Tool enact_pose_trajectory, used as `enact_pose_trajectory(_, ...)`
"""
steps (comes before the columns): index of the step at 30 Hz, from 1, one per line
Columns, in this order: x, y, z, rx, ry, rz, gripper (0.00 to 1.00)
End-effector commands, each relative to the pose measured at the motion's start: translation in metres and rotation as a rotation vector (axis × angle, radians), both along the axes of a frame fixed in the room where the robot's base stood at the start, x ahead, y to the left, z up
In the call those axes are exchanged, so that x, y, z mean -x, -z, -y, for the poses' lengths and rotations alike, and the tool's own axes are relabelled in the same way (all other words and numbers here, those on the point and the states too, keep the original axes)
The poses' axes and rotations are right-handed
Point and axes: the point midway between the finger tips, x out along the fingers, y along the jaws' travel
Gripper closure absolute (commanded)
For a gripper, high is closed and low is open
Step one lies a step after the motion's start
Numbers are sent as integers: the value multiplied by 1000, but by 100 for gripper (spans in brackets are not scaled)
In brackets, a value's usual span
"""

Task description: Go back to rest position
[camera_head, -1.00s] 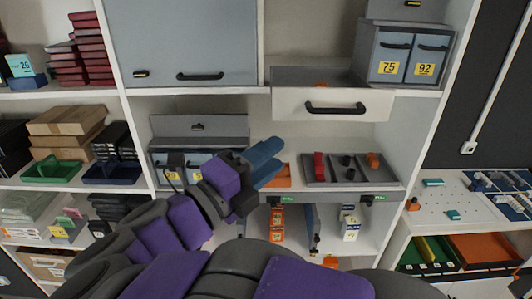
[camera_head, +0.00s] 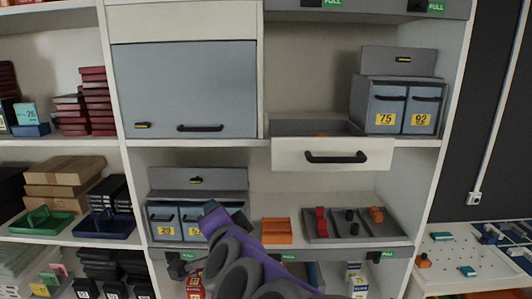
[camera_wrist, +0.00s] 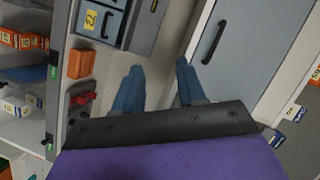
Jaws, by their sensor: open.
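My gripper (camera_wrist: 160,64) shows in the wrist view with its two blue fingers apart and nothing between them. It is in front of the shelf unit, facing the small drawer box and a grey cabinet door (camera_wrist: 235,45). In the head view my purple and black arm is raised at the bottom centre, and the gripper's fingers are hidden there. The arm covers part of the lower shelf and the right side of the small drawer box (camera_head: 162,222).
A white drawer (camera_head: 290,155) stands pulled out on the middle shelf. On the lower shelf are an orange box (camera_head: 277,231) and a grey tray (camera_head: 333,229) with small parts. A pegboard table (camera_head: 450,258) stands at right.

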Motion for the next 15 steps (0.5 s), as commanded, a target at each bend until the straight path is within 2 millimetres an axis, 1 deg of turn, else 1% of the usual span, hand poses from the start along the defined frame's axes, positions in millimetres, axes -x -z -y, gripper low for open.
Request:
enact_pose_trajectory(1, 6, 17, 6, 59, -45, -36, 60)
enact_pose_trajectory(2, 11, 28, 7, 101, -78, -61, 60)
enact_pose_trajectory(3, 19, 44, 10, 157, -122, -98, 60)
enact_pose_trajectory(5, 33, 69, 18, 241, -186, -161, 60)
enact_pose_trajectory(6, 43, 86, 25, 295, -226, -203, 60)
enact_pose_trajectory(8, 61, 111, 37, 376, -284, -271, 60)
enact_pose_trajectory(9, 73, 127, 47, 429, -322, -321, 60)
enact_pose_trajectory(11, 93, 152, 64, 506, -375, -400, 60)
enact_pose_trajectory(12, 109, 168, 77, 555, -410, -458, 60)
enact_pose_trajectory(14, 133, 191, 98, 625, -457, -549, 60)
enact_pose_trajectory(15, 151, 205, 113, 669, -489, -614, 60)
